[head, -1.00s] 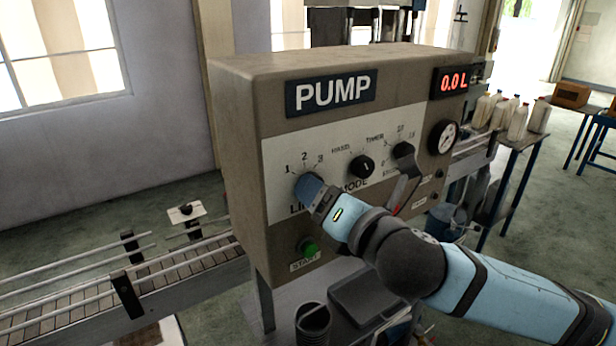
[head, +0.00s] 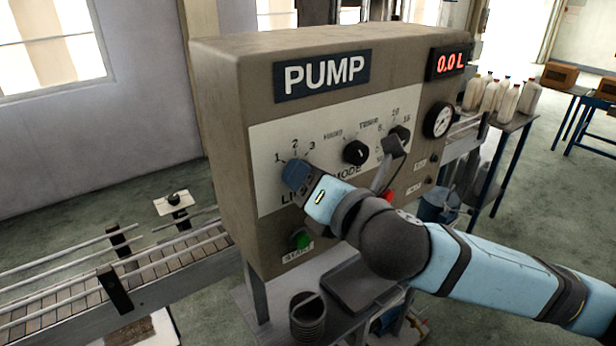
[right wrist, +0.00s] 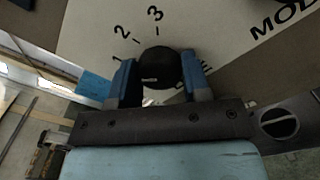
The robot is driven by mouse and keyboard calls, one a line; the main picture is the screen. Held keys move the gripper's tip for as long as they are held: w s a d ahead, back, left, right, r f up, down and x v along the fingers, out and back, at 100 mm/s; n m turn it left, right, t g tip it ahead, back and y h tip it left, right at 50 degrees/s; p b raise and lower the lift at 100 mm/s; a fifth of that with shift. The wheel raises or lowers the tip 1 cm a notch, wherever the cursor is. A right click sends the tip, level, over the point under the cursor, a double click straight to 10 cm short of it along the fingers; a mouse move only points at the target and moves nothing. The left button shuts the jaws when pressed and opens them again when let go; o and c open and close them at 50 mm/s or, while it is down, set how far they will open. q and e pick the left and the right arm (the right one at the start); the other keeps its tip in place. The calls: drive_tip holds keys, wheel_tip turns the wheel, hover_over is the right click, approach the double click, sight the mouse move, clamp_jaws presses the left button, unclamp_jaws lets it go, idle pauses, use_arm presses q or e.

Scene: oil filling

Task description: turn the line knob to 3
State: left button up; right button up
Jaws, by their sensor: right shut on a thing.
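My right gripper (head: 296,173) is at the lower left of the pump panel (head: 268,140) and hides the knob in the head view. In the right wrist view its two blue fingers stand on either side of the knob, shut on it. I cannot tell which number the knob points to. My left gripper is not in view.
The mode knob (head: 356,152) and another dial knob (head: 400,133) sit to the right. The green start button (head: 301,239) is below my gripper, and a red button (head: 388,195) is beyond my arm. The display (head: 450,63) reads 0.0 L. A conveyor (head: 150,275) runs at left.

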drive_tip(key=shift+m, duration=0.3)
drive_tip(key=m+p, duration=0.4)
drive_tip(key=m, duration=1.3)
drive_tip(key=shift+r, duration=0.1)
drive_tip(key=shift+m, duration=0.3)
drive_tip(key=o, duration=0.9)
drive_tip(key=shift+w, duration=0.1)
drive_tip(key=shift+d, duration=0.1)
